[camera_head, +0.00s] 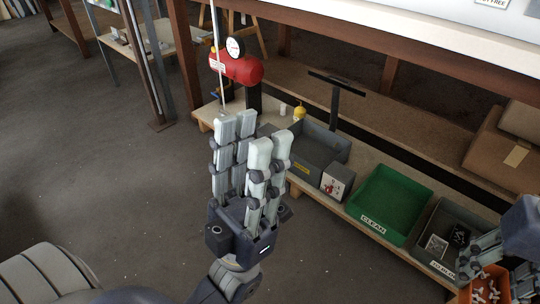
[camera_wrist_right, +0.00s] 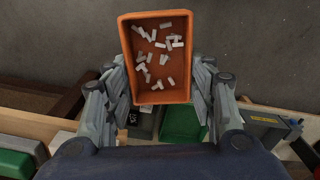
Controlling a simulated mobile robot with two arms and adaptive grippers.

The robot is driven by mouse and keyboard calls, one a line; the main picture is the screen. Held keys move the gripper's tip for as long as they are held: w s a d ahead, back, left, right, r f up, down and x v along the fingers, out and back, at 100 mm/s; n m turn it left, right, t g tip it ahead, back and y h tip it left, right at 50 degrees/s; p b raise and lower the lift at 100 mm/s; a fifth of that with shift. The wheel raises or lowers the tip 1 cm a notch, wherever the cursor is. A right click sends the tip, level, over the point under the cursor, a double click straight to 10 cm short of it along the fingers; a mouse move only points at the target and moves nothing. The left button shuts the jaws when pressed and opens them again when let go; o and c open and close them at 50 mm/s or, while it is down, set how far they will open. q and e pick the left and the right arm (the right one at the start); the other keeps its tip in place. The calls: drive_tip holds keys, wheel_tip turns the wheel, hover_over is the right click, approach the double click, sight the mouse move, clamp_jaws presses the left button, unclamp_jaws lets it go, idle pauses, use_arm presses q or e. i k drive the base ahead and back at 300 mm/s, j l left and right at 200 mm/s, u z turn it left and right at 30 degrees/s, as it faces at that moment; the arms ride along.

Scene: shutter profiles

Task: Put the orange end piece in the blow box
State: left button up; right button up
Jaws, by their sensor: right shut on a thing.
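My right gripper (camera_head: 497,265) is shut on an orange bin (camera_head: 479,293) at the lower right. In the right wrist view, the right gripper's fingers (camera_wrist_right: 161,68) press the two long sides of the orange bin (camera_wrist_right: 160,99), which holds several loose whitish pieces. I see no separate orange end piece. A grey box with a yellow label (camera_head: 318,148) stands on the low bench; its label is too small to read, so I cannot tell whether it is the blow box. My left gripper (camera_head: 250,140) is open and empty, raised in the middle of the head view.
A green bin labelled CLEAN (camera_head: 392,200) and a dark bin with a partly hidden label (camera_head: 462,219) stand on the bench. A small white-faced box (camera_head: 337,181) sits beside the grey box. A red tank with a gauge (camera_head: 238,70) stands behind. The floor at left is clear.

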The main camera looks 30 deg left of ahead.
sight(309, 157)
drive_tip(key=l+u, duration=0.2)
drive_tip(key=u, duration=1.4)
drive_tip(key=i+l, duration=0.1)
drive_tip(key=l, duration=0.2)
drive_tip(key=i+l+u, duration=0.1)
drive_tip(key=l, duration=0.25)
drive_tip(key=i+l+u, duration=0.1)
drive_tip(key=l, duration=0.2)
drive_tip(key=i+l, duration=0.15)
drive_tip(key=l, duration=0.2)
drive_tip(key=i+l, duration=0.5)
drive_tip(key=i, duration=0.15)
